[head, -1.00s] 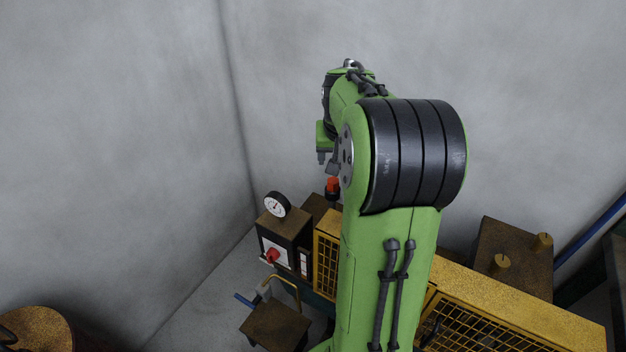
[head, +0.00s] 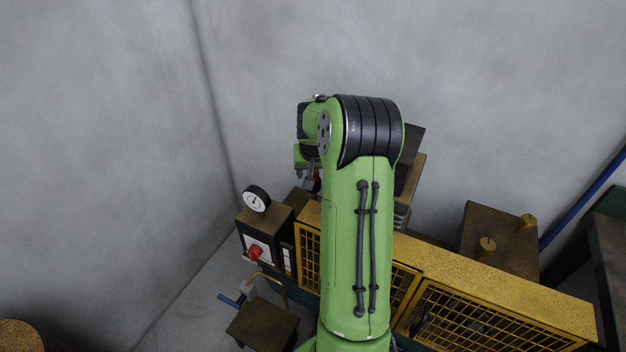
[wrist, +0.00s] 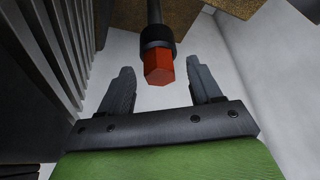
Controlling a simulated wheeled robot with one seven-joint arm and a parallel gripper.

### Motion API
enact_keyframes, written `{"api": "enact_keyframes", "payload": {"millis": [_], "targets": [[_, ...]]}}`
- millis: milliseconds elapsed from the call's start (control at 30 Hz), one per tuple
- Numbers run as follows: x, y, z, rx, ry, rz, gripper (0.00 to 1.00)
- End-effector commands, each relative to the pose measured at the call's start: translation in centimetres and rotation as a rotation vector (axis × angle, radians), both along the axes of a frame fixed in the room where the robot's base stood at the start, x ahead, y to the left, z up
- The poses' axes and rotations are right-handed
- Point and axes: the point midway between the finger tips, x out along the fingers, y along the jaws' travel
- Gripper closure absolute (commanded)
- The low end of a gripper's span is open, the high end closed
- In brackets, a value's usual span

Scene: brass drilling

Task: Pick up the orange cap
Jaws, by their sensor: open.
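The orange cap (wrist: 158,69) is a faceted orange-red piece on the end of a dark rod with a black collar (wrist: 157,38), in the wrist view. My gripper (wrist: 161,82) is open, with one grey finger on each side of the cap's line. The cap sits between and slightly beyond the fingertips, with a gap visible on both sides. In the head view a small bit of the cap (head: 318,175) shows beside my gripper, mostly hidden by my arm.
A box with a gauge (head: 256,199) and a red knob (head: 255,252) stands left of my arm. A yellow mesh guard (head: 470,310) runs to the right. A dark ribbed housing (wrist: 50,60) is close on the left in the wrist view; a grey wall is on the right.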

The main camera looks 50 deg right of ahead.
Motion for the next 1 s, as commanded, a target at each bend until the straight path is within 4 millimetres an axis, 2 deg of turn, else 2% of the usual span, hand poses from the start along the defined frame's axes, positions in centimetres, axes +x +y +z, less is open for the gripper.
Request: {"api": "enact_keyframes", "payload": {"millis": [67, 267, 367, 600, 700, 900, 1000], "targets": [[0.2, -0.3, -0.9, -0.001, 0.000, 0.000, 0.36], [0.3, -0.3, -0.8, -0.003, -0.002, 0.000, 0.36], [0.3, -0.3, -0.8, -0.002, -0.001, 0.000, 0.48], [0.3, -0.3, -0.8, -0.002, -0.001, 0.001, 0.85], [0.3, -0.3, -0.8, -0.002, -0.001, 0.001, 0.97], [0.3, -0.3, -0.6, -0.003, -0.001, 0.001, 0.97], [0.4, -0.3, 0.9, -0.004, -0.003, 0.001, 0.97]]}}
